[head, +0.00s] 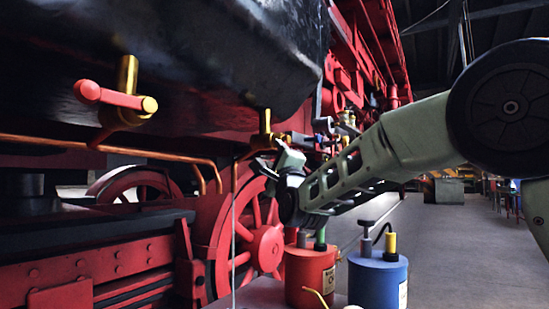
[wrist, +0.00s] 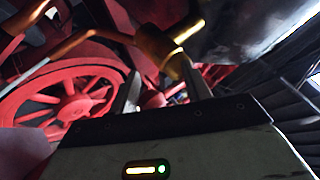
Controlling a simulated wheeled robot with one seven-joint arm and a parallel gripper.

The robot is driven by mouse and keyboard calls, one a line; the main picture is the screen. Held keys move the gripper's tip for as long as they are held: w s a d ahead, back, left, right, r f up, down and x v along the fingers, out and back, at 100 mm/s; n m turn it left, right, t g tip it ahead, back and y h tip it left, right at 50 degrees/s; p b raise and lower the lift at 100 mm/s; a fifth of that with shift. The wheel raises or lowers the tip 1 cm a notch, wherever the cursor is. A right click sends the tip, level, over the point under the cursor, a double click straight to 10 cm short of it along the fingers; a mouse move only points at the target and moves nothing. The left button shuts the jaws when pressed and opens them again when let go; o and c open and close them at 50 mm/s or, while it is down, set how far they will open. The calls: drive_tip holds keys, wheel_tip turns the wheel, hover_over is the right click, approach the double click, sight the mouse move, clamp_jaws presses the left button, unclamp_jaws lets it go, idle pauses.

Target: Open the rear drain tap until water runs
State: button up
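A brass drain tap (head: 265,131) hangs under the dark boiler cladding, in the middle of the head view. My gripper (head: 277,160) is right at this tap and covers part of it. In the wrist view the brass tap (wrist: 162,47) stands at the tips of my gripper (wrist: 161,72). The two fingers are apart, with background showing between them; I cannot tell whether either touches the tap. A second brass tap (head: 128,95) with a red lever stands nearer, at the left. A thin pale line (head: 233,235) drops below the middle tap; I cannot tell whether it is water.
Copper pipes (head: 110,149) run below the taps. A red spoked wheel (head: 262,235) is behind my gripper. A red can (head: 310,275) and a blue can (head: 377,278) stand below my arm. The floor (head: 455,245) at the right is open.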

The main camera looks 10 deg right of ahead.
drive_tip(key=shift+s, duration=0.25)
drive_tip(key=p+v, duration=0.1)
drive_tip(key=v, duration=1.6)
